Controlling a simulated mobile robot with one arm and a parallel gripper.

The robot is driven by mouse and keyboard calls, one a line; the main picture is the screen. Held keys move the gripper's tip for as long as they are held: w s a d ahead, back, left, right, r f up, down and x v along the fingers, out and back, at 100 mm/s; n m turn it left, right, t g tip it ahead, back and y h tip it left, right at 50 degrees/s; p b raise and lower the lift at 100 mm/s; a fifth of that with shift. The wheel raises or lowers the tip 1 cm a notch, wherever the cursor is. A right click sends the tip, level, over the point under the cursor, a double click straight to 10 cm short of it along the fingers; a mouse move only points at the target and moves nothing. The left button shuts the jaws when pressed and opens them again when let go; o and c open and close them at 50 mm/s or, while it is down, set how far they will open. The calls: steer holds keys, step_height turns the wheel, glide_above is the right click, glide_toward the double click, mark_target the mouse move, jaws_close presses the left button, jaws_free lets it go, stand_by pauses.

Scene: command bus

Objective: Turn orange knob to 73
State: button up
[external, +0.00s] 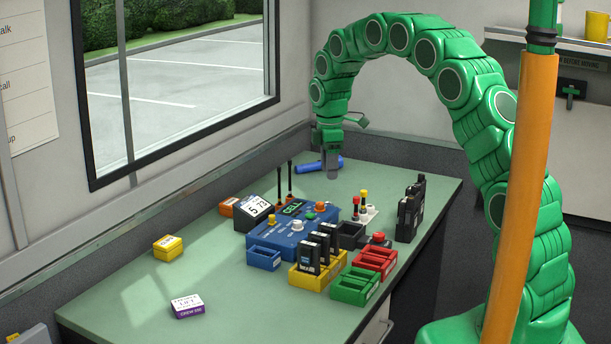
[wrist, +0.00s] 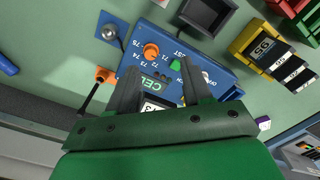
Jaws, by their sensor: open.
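The orange knob (external: 320,206) sits on top of the blue box (external: 287,238). My gripper (external: 331,172) hangs down above the bench, behind the blue box. In the wrist view my gripper (wrist: 160,75) has its two dark fingers spread apart with nothing held between them. The knob appears just beyond the fingertips, apart from them.
A white card reading 5 and 73 (external: 257,210) stands beside the box, near two black antennas (external: 290,182). A blue flashlight (external: 313,166) lies near my gripper. Radios in a yellow charger (external: 308,276), red trays (external: 375,262) and a green tray (external: 354,287) stand in front. The bench's left side is mostly clear.

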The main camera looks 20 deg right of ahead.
mark_target(320, 203)
steer(key=shift+w+a+f+n, duration=0.5)
steer(key=shift+w+a+f, duration=0.4)
steer(key=shift+w+f, duration=0.25)
steer(key=shift+f, duration=3.9)
jaws_close()
